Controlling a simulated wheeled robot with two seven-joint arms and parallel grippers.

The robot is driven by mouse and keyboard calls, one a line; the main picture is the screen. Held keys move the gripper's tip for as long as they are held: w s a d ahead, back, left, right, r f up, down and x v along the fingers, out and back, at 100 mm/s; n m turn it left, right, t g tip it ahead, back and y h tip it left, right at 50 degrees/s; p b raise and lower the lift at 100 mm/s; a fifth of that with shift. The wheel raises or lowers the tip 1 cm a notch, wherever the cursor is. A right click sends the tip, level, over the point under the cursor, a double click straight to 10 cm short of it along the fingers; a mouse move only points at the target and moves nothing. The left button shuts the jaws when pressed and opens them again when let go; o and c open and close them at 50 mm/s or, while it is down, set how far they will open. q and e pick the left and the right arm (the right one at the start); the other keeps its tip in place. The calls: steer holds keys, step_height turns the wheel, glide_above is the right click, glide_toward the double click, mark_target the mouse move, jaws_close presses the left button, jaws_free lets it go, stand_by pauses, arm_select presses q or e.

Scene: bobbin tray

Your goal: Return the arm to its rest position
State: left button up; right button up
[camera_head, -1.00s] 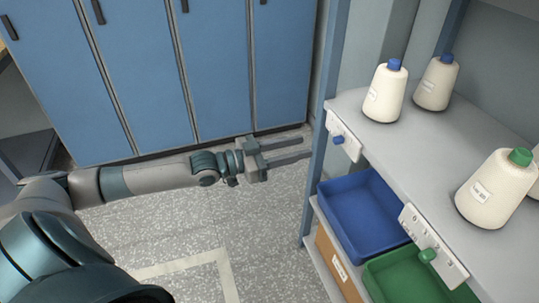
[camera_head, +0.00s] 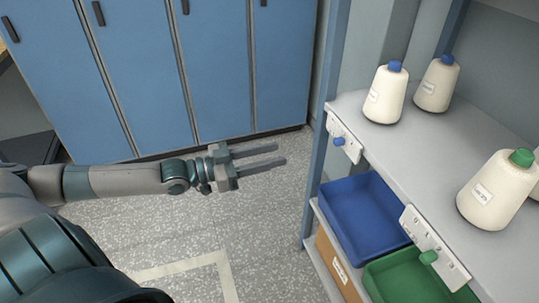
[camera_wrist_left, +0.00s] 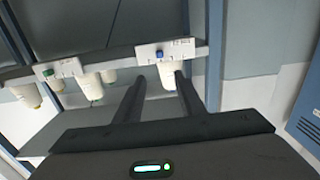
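My left gripper (camera_head: 264,158) is in the middle of the head view, left of the shelf unit. Its two fingers are apart with nothing between them, and they point right toward the unit. In the left wrist view the same open fingers (camera_wrist_left: 158,90) show, with white cones and the shelf's edge beyond them. My left arm comes in from the left edge. My right gripper is not in view.
The grey shelf (camera_head: 425,165) holds several white cones, with blue caps (camera_head: 386,95) or a green cap (camera_head: 497,190). A blue bin (camera_head: 365,222) and a green bin (camera_head: 410,277) sit below. Blue lockers (camera_head: 140,75) stand behind. The floor (camera_head: 270,225) between is clear.

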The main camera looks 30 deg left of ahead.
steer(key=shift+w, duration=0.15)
